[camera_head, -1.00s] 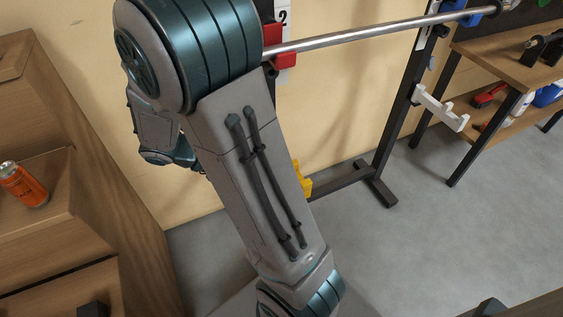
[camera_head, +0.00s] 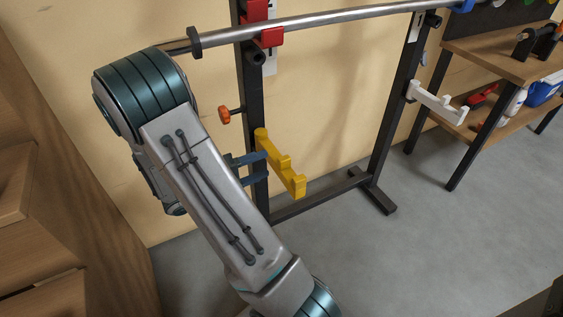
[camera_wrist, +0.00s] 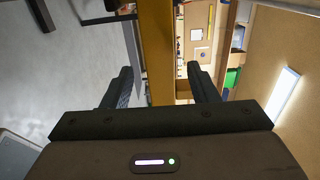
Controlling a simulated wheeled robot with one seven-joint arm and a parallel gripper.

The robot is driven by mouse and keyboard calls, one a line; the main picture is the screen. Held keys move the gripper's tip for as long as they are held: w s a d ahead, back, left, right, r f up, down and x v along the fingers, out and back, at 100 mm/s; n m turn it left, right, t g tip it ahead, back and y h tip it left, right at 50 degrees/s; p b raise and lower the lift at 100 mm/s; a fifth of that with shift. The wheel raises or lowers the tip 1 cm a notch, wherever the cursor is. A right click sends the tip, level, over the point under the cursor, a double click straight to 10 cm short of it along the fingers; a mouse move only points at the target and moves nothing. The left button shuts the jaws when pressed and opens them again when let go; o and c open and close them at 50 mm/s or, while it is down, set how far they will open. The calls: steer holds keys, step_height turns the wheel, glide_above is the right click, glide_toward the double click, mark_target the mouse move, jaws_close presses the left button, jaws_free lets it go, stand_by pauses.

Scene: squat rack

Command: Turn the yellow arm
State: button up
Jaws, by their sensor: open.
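The yellow arm (camera_head: 284,168) sticks out from the left upright of the squat rack (camera_head: 258,190), low down, with a stepped shape. My gripper (camera_head: 254,167) is at the yellow arm's left side, near the upright, with its dark fingers reaching toward the yellow arm. In the wrist view, the yellow arm (camera_wrist: 157,45) runs between the two open fingers of my gripper (camera_wrist: 163,84), with a gap showing on each side. Its lower end there is hidden behind the gripper body.
A barbell (camera_head: 340,18) lies across the rack above, on a red holder (camera_head: 270,37). An orange knob (camera_head: 225,116) sits left of the upright. A white arm (camera_head: 437,104) is on the right upright. Wooden furniture (camera_head: 75,200) stands close on the left. Grey floor is open at right.

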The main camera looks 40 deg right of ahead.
mark_target(282, 157)
steer(key=b+x, duration=0.2)
steer(key=x, duration=0.5)
jaws_close()
steer(key=shift+w, duration=0.1)
